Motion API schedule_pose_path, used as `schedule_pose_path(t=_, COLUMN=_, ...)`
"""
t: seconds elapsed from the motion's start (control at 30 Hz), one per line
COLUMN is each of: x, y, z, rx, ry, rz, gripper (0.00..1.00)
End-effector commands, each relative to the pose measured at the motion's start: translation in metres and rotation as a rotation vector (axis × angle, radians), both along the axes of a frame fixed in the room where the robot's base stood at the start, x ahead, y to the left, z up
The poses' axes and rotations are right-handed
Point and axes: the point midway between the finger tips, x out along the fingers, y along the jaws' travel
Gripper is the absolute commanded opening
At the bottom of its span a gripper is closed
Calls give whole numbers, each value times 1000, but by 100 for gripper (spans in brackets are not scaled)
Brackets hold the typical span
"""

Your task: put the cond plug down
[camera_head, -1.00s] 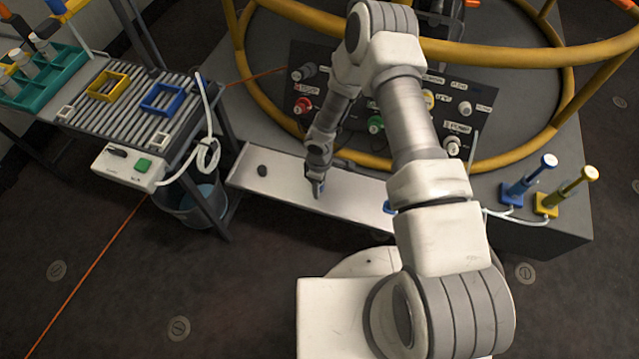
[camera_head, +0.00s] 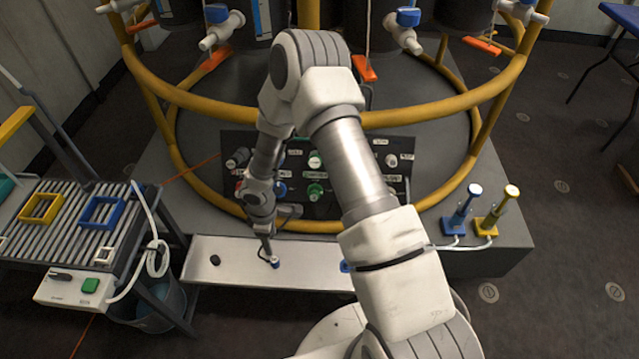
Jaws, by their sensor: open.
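My gripper (camera_head: 269,252) points down over the white shelf (camera_head: 225,272) in front of the dark panel, and its jaws are open. A small blue plug (camera_head: 275,264) is right at the fingertips, low over or on the shelf; I cannot tell whether it touches them. A black plug (camera_head: 215,260) lies on the shelf to the left. Another blue thing (camera_head: 345,267) shows at the right, partly hidden by my arm. No label is readable on these, so I cannot tell which is the cond plug.
The panel (camera_head: 237,143) with several coloured knobs or plugs stands behind the shelf, inside a yellow ring rail (camera_head: 420,113). At the left is a slatted bench (camera_head: 60,238) with a white box (camera_head: 75,288). Blue (camera_head: 462,210) and yellow (camera_head: 497,212) hand pumps stand right.

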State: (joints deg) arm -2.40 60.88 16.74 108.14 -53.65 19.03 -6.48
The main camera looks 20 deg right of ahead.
Motion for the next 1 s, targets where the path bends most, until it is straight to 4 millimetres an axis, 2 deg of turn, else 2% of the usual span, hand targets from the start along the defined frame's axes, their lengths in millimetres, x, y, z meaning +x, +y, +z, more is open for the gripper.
schedule_pose_path(t=0.23, x=26, y=-30, z=78, rx=-61, ry=-85, rz=-118, gripper=64)
schedule_pose_path(t=0.47, x=33, y=-60, z=160, rx=-105, ry=-164, rz=-264, gripper=64)
schedule_pose_path(t=0.77, x=17, y=-93, z=257, rx=-121, ry=-257, rz=-466, gripper=64)
schedule_pose_path(t=1.0, x=-13, y=-113, z=323, rx=-99, ry=-320, rz=-631, gripper=64)
